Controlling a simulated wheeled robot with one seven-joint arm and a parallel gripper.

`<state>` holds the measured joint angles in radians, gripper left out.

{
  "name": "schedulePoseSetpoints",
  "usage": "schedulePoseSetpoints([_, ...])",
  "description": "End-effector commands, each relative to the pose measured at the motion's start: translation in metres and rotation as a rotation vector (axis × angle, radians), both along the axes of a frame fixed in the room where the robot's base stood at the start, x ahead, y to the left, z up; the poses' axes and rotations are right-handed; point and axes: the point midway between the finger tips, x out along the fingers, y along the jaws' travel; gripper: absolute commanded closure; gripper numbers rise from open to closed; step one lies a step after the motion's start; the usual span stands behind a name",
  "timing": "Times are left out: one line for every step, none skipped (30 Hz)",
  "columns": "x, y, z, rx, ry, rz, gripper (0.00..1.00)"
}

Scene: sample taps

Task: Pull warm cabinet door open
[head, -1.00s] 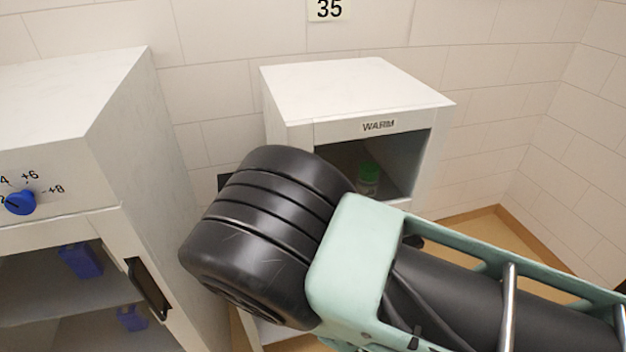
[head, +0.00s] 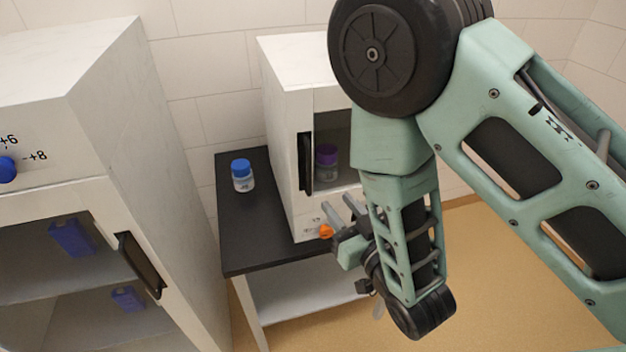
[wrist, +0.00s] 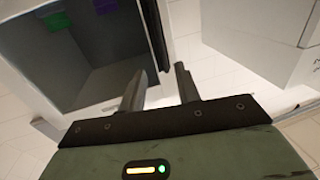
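The warm cabinet (head: 284,100) is a white box on a dark table; my arm hides its WARM label and right side now. Its front has a dark see-through pane, with a purple-capped bottle (head: 326,163) behind it. A black upright handle (head: 305,163) is at the front's left edge. The door looks shut. My gripper (head: 337,208) is low and right of the handle, its fingers pointing toward the cabinet. In the wrist view the fingers (wrist: 160,80) are apart with nothing between them, and the handle's end (wrist: 156,40) lies just beyond the tips. I see no contact.
A blue-capped bottle (head: 243,175) stands on the black tabletop (head: 245,230) left of the cabinet. An orange knob (head: 326,231) is low on the cabinet's front. Another white cabinet (head: 110,110) with a blue dial (head: 7,169) and dark handle (head: 140,265) stands at left. The floor at right is clear.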

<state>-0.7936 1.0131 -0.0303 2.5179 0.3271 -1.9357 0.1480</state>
Motion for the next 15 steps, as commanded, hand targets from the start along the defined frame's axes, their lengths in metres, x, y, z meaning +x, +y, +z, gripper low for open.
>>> schedulePoseSetpoints([0.001,0.003,-0.007,0.004,-0.003,0.004,0.67])
schedulePoseSetpoints([0.003,0.004,-0.007,0.004,-0.003,0.004,0.67])
schedulePoseSetpoints([0.005,0.005,-0.007,0.004,-0.003,0.004,0.67])
schedulePoseSetpoints([0.006,0.006,-0.008,0.004,-0.002,0.003,0.67])
schedulePoseSetpoints([0.007,0.006,-0.008,0.004,-0.001,0.003,0.67])
schedulePoseSetpoints([0.009,0.007,-0.008,0.003,-0.002,0.003,0.67])
schedulePoseSetpoints([0.01,0.008,-0.008,0.003,-0.002,0.002,0.67])
schedulePoseSetpoints([0.011,0.008,-0.008,0.004,-0.003,0.002,0.67])
schedulePoseSetpoints([0.012,0.009,-0.008,0.002,-0.002,0.001,0.67])
schedulePoseSetpoints([0.013,0.009,-0.008,0.003,-0.003,0.001,0.67])
schedulePoseSetpoints([0.014,0.01,-0.008,0.003,-0.002,0.001,0.67])
schedulePoseSetpoints([0.016,0.01,-0.008,0.003,-0.002,0.001,0.67])
schedulePoseSetpoints([0.016,0.011,-0.007,0.004,-0.002,0.002,0.67])
schedulePoseSetpoints([0.017,0.011,-0.008,0.004,-0.001,0.002,0.67])
schedulePoseSetpoints([0.018,0.012,-0.007,0.004,-0.002,0.003,0.67])
